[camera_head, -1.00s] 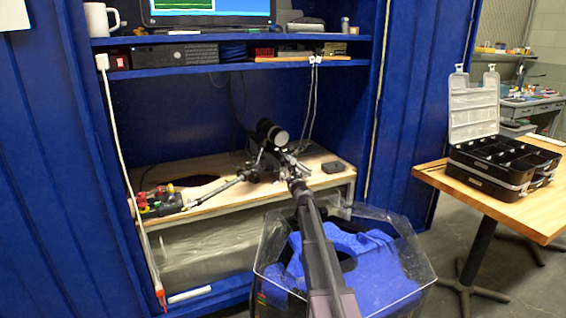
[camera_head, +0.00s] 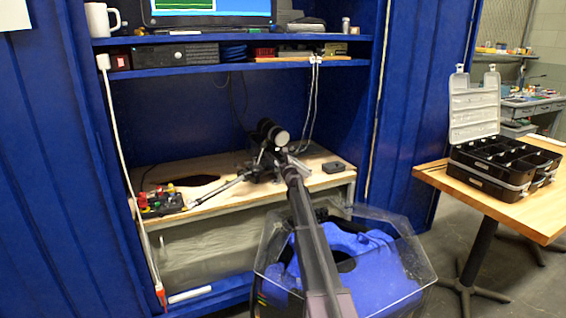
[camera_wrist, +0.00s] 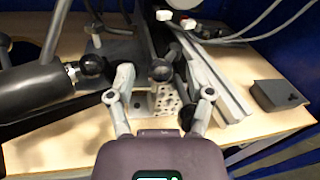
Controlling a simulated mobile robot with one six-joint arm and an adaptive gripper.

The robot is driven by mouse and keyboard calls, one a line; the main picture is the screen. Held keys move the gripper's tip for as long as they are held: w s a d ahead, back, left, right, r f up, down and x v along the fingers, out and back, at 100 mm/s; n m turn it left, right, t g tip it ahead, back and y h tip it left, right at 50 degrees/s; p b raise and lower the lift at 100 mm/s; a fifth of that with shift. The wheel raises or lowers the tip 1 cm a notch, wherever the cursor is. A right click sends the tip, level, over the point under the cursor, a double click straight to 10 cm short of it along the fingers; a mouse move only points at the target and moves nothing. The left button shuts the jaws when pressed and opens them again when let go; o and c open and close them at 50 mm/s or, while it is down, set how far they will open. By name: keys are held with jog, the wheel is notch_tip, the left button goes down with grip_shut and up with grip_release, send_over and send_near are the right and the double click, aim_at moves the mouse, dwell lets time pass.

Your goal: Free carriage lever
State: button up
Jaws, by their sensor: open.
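In the wrist view my gripper (camera_wrist: 157,78) is open, its two grey fingers spread over the bench mechanism. A dark ball knob (camera_wrist: 161,70) shows between the fingers, above a perforated metal block (camera_wrist: 165,102). I cannot tell whether either finger touches it. Another black ball knob (camera_wrist: 92,66) sits left of the left finger, at the end of a black cylinder (camera_wrist: 35,92). Which knob belongs to the carriage lever is unclear. In the head view my gripper (camera_head: 282,160) is at the mechanism on the wooden bench, its fingers partly hidden by my arm.
A metal rail (camera_wrist: 222,85) runs right of the fingers. A small black block (camera_wrist: 278,95) lies on the bench's right side, which is otherwise mostly clear. Red and yellow fittings (camera_head: 160,198) lie at bench left. A shelf (camera_head: 200,67) hangs above.

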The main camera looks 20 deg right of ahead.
jog(key=shift+w+d, duration=0.1)
jog(key=shift+w, duration=0.5)
grip_shut()
jog(key=shift+a, duration=0.2)
